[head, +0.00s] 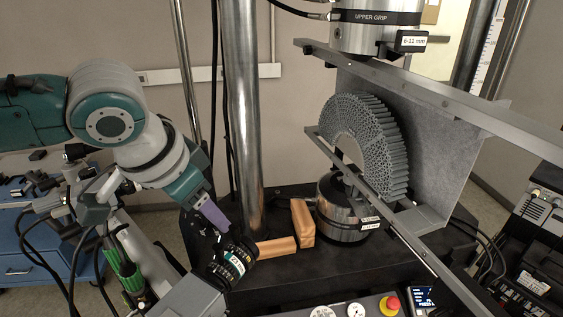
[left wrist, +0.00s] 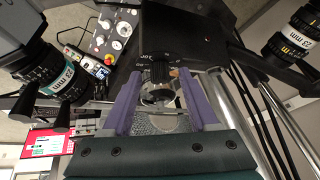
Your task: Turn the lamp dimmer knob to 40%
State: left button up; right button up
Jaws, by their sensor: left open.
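My left gripper shows in the left wrist view (left wrist: 161,88) as two purple fingers, open and apart. A small dark knob (left wrist: 159,72) sits on a black box (left wrist: 178,35) with white markings, between and just beyond the fingertips; it appears to be the lamp dimmer knob. Its setting is too small to read, and I cannot tell whether a finger touches it. In the head view the same gripper (head: 208,212) points down at dark equipment with a lens (head: 236,262), and the knob is hidden there. My right gripper is not in view.
A grey lattice half-ring (head: 365,135) stands by a metal plate (head: 440,165) right of a steel column (head: 240,120). Orange-brown blocks (head: 302,222) lie on the black base. A panel with white dials and a red button (head: 390,304) is at the front. Two lenses (left wrist: 55,82) (left wrist: 295,40) flank the gripper.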

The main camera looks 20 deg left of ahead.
pick_arm(q)
jog(key=b+v, duration=0.2)
jog(key=v, duration=0.8)
jog(key=shift+b, duration=0.3)
